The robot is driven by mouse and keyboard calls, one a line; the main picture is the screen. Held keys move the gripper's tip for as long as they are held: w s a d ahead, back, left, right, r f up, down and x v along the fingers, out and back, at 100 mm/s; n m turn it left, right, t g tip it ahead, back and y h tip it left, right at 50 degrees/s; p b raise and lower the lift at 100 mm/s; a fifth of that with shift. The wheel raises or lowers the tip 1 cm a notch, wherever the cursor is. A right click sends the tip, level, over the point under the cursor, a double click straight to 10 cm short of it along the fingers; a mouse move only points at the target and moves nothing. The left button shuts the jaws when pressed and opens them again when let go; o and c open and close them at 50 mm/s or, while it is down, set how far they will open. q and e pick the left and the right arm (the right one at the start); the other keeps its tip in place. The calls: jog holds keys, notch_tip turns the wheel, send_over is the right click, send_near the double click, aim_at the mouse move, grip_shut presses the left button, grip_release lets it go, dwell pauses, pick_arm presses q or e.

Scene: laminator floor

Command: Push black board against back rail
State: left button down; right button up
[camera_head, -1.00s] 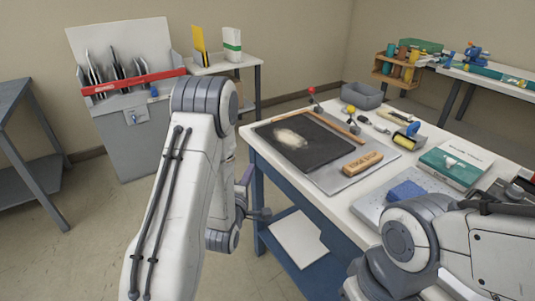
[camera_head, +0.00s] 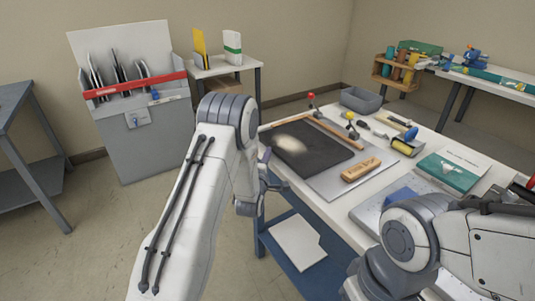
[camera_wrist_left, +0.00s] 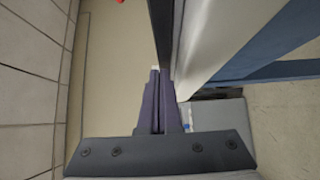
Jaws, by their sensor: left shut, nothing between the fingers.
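The black board (camera_head: 310,153) lies flat on a grey metal plate (camera_head: 327,182) on the white worktable, with a pale dusty patch on it. A wooden back rail (camera_head: 325,132) runs along its far side; I cannot tell whether they touch. My left gripper (camera_head: 273,186) is at the table's near left edge, beside the board and partly hidden by my arm. In the left wrist view its purple fingers (camera_wrist_left: 155,72) are shut and empty, beside a dark edge and a pale edge. My right arm shows at lower right, its gripper out of view.
A wooden block (camera_head: 360,169) lies on the plate. A yellow-and-blue roller (camera_head: 407,143), a grey bin (camera_head: 361,100) and a green-and-white box (camera_head: 453,172) stand further right. A blue lower shelf (camera_head: 280,262) is below.

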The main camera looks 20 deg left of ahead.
pick_arm(q)
jog(key=shift+w, duration=0.1)
jog(key=shift+w+d+f+b, duration=0.15)
jog(key=shift+w+d+b, duration=0.55)
jog(key=shift+b, duration=0.1)
jog(key=shift+w+d, duration=0.1)
jog(key=shift+w, duration=0.15)
jog(key=shift+s, duration=0.1)
